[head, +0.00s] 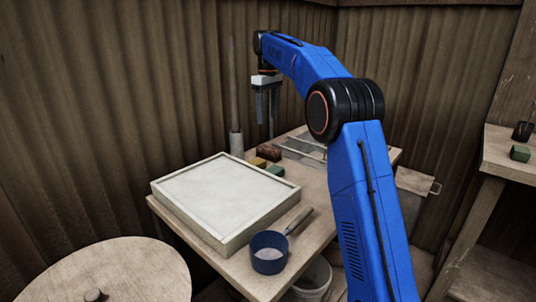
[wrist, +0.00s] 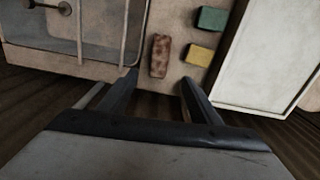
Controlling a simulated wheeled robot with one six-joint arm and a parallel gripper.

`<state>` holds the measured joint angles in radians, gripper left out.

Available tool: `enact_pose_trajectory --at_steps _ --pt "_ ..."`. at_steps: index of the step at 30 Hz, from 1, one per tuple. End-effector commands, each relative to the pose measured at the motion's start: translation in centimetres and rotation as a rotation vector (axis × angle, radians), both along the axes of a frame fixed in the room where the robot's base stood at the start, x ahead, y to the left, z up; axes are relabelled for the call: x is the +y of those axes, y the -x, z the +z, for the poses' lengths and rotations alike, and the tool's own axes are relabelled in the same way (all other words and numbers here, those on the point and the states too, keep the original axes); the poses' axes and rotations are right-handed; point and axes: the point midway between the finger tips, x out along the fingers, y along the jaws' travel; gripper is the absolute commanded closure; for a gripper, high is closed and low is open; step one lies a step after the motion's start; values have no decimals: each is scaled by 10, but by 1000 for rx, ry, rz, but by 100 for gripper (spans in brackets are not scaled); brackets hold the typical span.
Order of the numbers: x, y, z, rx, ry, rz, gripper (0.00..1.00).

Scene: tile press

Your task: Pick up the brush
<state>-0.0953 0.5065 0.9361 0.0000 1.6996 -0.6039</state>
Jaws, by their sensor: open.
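No object is unmistakably a brush. A reddish-brown mottled block (head: 268,152), possibly the brush, lies on the table beyond the white framed slab; it also shows in the wrist view (wrist: 160,55). A yellow block (head: 256,161) and a green block (head: 276,170) lie close beside it; the wrist view shows the yellow one (wrist: 199,54) and the green one (wrist: 212,18). My gripper (head: 266,112) is open and empty, pointing down above the table's far end. In the wrist view the brown block lies just beyond the gap between my fingertips (wrist: 158,80).
The framed slab (head: 161,192) fills the table's near left. A blue handled pot (head: 268,254) sits at the near corner. A shallow tray (wrist: 25,58) lies left of the brown block in the wrist view. A pole (head: 235,105) stands behind; a round table (head: 145,268) is at lower left.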

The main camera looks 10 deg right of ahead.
Motion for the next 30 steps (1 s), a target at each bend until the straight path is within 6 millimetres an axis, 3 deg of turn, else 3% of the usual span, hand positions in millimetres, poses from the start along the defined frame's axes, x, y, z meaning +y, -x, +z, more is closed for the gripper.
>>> enact_pose_trajectory --at_steps 15,25,30 --pt "-1 1 -88 1 0 -1 42" --pt "-1 2 -110 1 1 -1 42" --pt "-4 4 -134 1 0 -1 42"
